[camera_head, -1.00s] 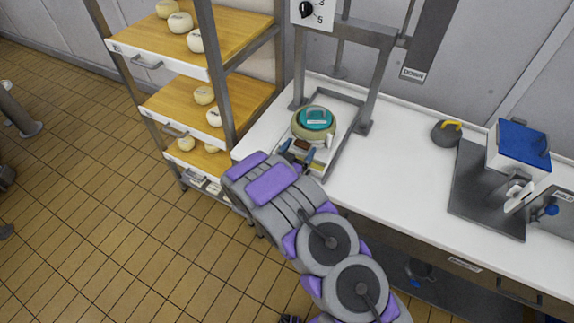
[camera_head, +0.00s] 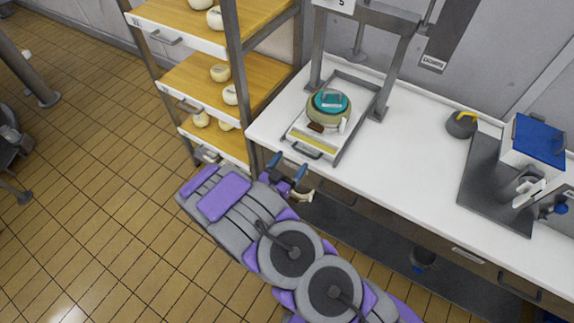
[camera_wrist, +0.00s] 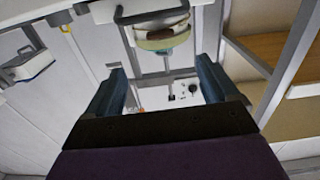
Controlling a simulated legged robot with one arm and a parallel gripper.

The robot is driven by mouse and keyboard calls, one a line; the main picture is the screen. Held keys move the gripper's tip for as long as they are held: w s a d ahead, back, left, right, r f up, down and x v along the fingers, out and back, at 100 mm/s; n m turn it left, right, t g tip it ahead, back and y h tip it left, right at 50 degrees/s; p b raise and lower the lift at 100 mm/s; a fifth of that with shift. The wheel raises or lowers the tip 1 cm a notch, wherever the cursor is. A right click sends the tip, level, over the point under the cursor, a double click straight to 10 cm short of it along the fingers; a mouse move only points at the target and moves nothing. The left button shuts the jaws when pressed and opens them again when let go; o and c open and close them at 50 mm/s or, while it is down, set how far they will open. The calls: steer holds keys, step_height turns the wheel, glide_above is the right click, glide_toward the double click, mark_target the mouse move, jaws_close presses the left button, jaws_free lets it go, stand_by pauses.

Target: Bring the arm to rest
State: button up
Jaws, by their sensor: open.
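My gripper (camera_head: 287,171) is at the end of my grey and purple arm, off the front edge of the white counter (camera_head: 398,165). In the wrist view its two blue fingers (camera_wrist: 165,88) stand wide apart with nothing between them. The gripper is apart from the round cheese-like piece with a teal top (camera_head: 330,102), which sits in a metal tray (camera_head: 345,145) under a press frame. In the wrist view the tray and round piece show beyond the fingers.
A rack (camera_head: 232,88) with wooden shelves of round cheeses stands left of the counter. A grey weight with a yellow handle (camera_head: 461,123) and a blue-topped device (camera_head: 538,140) stand on the counter's right. Tiled floor (camera_head: 100,180) lies open at left.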

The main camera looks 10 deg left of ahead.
steer(key=shift+s+a, duration=0.2)
steer(key=shift+s, duration=0.35)
steer(key=shift+w, duration=0.15)
steer(key=w+a+r+g+y, duration=0.2)
steer(key=w+r+g+y, duration=0.4)
steer(key=g, duration=0.1)
steer(key=s+d+r+n+g+y, duration=0.25)
steer(key=s+d+r+g, duration=0.2)
steer(key=s+r, duration=0.45)
steer(key=s+d+r+g+h, duration=0.1)
steer(key=s+d+r+g, duration=0.2)
steer(key=s+d, duration=0.8)
steer(key=s+d+r+n+g+h, duration=0.1)
steer(key=s+d+r+g, duration=0.3)
steer(key=s, duration=1.5)
steer(key=d+r, duration=0.3)
steer(key=d, duration=0.4)
steer(key=shift+s+d+r, duration=0.2)
